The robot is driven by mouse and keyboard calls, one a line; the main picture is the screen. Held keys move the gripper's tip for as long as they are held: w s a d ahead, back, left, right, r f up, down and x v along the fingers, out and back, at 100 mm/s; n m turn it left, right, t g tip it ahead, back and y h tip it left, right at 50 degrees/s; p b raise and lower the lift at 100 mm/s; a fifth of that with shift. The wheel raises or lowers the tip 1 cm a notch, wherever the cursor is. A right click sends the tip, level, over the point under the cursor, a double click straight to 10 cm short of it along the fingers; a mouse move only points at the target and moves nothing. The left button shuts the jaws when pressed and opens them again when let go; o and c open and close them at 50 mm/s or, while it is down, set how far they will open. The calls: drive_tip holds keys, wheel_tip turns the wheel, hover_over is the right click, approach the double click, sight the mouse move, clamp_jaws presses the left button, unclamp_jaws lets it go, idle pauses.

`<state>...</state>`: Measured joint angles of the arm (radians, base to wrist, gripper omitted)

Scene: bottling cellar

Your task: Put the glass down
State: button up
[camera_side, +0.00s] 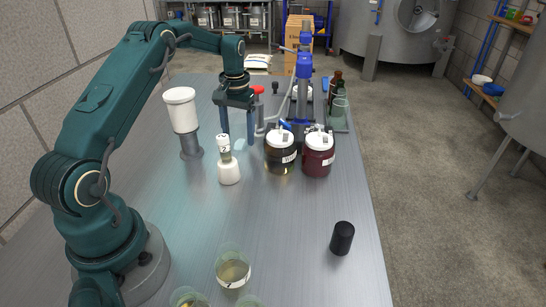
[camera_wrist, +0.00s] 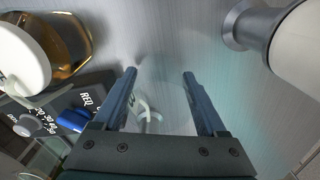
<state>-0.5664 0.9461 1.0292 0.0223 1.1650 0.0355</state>
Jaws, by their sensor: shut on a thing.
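My gripper (camera_side: 238,138) points straight down over the middle of the metal table, and its two fingers also show in the wrist view (camera_wrist: 160,72). The fingers stand apart and are shut on a clear glass (camera_wrist: 163,76), which shows only as a faint see-through outline between the fingertips. In the side view the glass is barely visible, with pale light patches on the table near the fingertips. I cannot tell whether its base touches the table.
An amber jar (camera_side: 280,152) and a red jar (camera_side: 318,157) stand close right. A black cylinder (camera_side: 342,238) and a filled glass (camera_side: 233,270) are nearer; bare table lies between.

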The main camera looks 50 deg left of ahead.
drive_tip(key=o, duration=1.5)
drive_tip(key=shift+f, duration=0.1)
drive_tip(key=s+d+r+m+t, duration=0.1)
drive_tip(key=d+r, duration=0.3)
drive_tip(key=r, duration=0.3)
drive_tip(key=s+d+r+m, duration=0.1)
drive_tip(key=d+r, duration=0.2)
drive_tip(key=r, duration=0.5)
drive_tip(key=s+d+m+t, duration=0.1)
drive_tip(key=s+d, duration=0.4)
drive_tip(key=s+d+m+t, duration=0.1)
drive_tip(key=s+d+t, duration=0.1)
drive_tip(key=s+d, duration=0.2)
drive_tip(key=s+d+f+m+t, duration=0.1)
drive_tip(key=s+d+m, duration=0.1)
drive_tip(key=s+d, duration=0.3)
drive_tip(key=shift+s+d+t, duration=0.15)
drive_tip(key=shift+s+d, duration=0.05)
drive_tip(key=shift+s, duration=0.45)
drive_tip(key=shift+s+d+t, duration=0.15)
drive_tip(key=shift+s, duration=0.5)
